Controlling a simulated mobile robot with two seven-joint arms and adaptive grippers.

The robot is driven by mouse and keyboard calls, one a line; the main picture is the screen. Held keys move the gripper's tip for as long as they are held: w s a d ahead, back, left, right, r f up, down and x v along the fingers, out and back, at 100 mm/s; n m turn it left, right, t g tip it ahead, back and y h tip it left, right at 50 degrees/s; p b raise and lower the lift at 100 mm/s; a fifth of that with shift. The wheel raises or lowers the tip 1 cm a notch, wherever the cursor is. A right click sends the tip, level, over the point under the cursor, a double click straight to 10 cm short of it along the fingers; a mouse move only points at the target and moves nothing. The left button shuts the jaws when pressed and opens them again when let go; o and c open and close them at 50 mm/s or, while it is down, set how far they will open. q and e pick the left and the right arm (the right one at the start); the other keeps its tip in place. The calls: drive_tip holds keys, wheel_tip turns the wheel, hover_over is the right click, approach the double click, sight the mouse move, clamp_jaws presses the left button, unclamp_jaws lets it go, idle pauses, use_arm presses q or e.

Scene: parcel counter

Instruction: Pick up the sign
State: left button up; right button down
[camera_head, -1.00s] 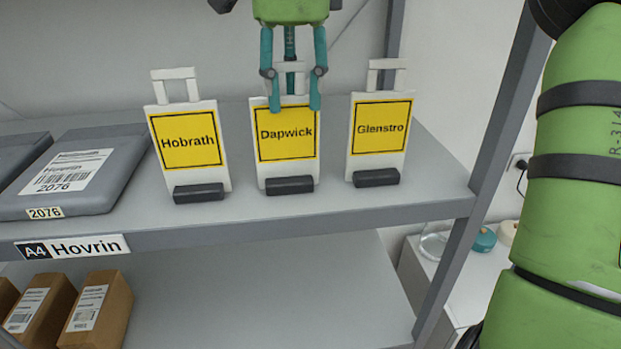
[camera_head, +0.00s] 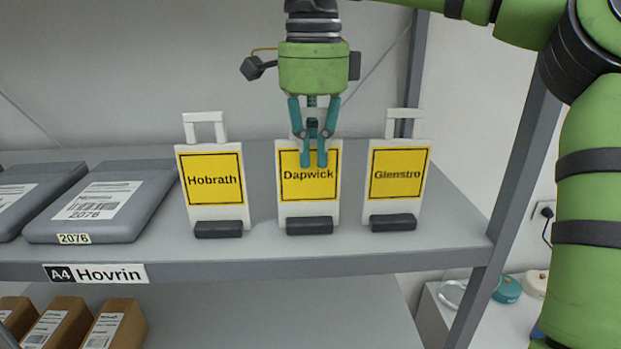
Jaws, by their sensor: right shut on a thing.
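Three white signs with yellow faces and dark feet stand upright in a row on the upper shelf. The Hobrath sign (camera_head: 213,190) is on the left, the Dapwick sign (camera_head: 309,190) in the middle and the Glenstro sign (camera_head: 397,188) on the right. My right gripper (camera_head: 313,158) comes down from above at the Dapwick sign. Its teal fingers are shut on that sign's top handle, which they mostly hide, and their tips overlap the top of the yellow face. The sign's foot appears to be at the shelf surface. My left gripper is out of view.
The upper shelf (camera_head: 270,262) carries grey parcels (camera_head: 105,198) at the left and a label reading A4 Hovrin (camera_head: 95,274). Cardboard boxes (camera_head: 60,322) stand on the lower shelf. A grey post (camera_head: 510,170) rises at the right, near my right arm.

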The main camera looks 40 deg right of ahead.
drive_tip(key=shift+r, duration=0.15)
drive_tip(key=shift+w+a+r, duration=0.1)
drive_tip(key=shift+r, duration=0.45)
wheel_tip(320, 180, up, 2)
drive_tip(key=shift+r, duration=0.1)
drive_tip(key=s+a+b, duration=0.3)
drive_tip(key=s+a, duration=0.1)
drive_tip(key=s, duration=0.3)
drive_tip(key=s+a+b, duration=0.3)
drive_tip(key=s+a, duration=0.2)
drive_tip(key=s, duration=0.3)
drive_tip(key=shift+s+a, duration=0.15)
drive_tip(key=shift+s, duration=0.1)
